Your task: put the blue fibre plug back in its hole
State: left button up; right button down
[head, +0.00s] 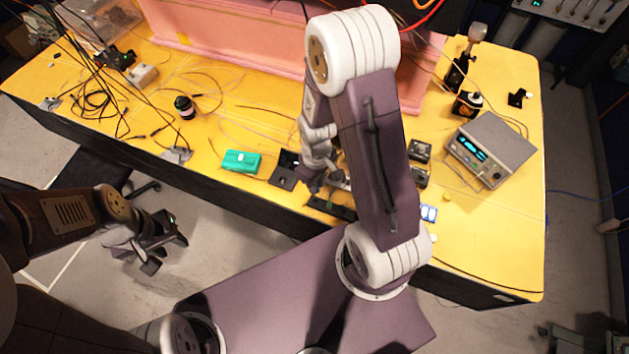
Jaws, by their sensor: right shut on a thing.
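My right gripper (314,186) points down over the front edge of the yellow table, beside a low black strip (331,207). Its jaws are small and partly covered by my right arm. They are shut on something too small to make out. I cannot pick out the blue fibre plug or its hole in this view. My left gripper (164,256) hangs off the table's front side, above the floor. Its fingers look spread apart with nothing between them.
A teal box (241,161) and a black open case (284,171) lie left of my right gripper. A grey instrument (490,150) with a lit display stands at the right. Loose cables (95,108) cover the table's left part. Pink foam (225,45) stands behind.

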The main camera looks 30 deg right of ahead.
jog(key=shift+s+f, duration=0.15)
jog(key=shift+f, duration=0.25)
jog(key=f+b, duration=0.2)
jog(key=w+f+b, duration=0.1)
jog(key=shift+a+f, duration=0.25)
jog(key=shift+f, duration=0.1)
jog(key=shift+s+f+b, duration=0.1)
jog(key=shift+f+b, duration=0.15)
jog(key=shift+b, duration=0.15)
jog(key=shift+s+d, duration=0.15)
jog(key=shift+s, duration=0.05)
jog(key=shift+w, duration=0.15)
jog(key=shift+f+b, duration=0.85)
jog(key=shift+f, duration=0.45)
